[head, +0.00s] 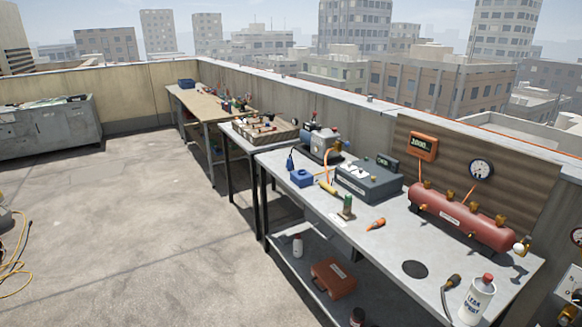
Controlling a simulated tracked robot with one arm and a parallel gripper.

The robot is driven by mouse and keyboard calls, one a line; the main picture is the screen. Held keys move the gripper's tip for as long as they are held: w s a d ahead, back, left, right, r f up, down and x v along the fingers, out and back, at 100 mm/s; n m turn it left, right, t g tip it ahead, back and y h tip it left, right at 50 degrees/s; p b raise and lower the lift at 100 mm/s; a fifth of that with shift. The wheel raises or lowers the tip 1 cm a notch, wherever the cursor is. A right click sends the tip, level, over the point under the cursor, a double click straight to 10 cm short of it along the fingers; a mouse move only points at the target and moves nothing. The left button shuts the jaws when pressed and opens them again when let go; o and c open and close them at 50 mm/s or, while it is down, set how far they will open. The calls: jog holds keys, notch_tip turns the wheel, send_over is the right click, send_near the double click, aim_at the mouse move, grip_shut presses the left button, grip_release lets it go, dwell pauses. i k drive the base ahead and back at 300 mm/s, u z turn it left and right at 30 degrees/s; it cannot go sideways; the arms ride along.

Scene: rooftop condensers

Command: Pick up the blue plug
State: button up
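A small upright blue item with a thin dark top (290,161), which looks like the blue plug, stands near the left edge of the grey workbench (390,254). A blue block-shaped item (301,178) is just in front of it on the same bench; they look close, and I cannot tell whether they touch. Both are small in the picture, so I cannot be sure which is the plug. My gripper is not in the picture.
A red case (333,278) is on the lower shelf. The concrete floor (130,220) left of the bench is mostly clear.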

aim_at(289, 165)
jog(key=u, duration=0.35)
jog(key=i, duration=1.65)
jog(key=u, duration=0.3)
jog(key=i, duration=1.35)
jog(key=z, duration=0.5)
jog(key=i, duration=1.45)
jog(key=z, duration=0.4)
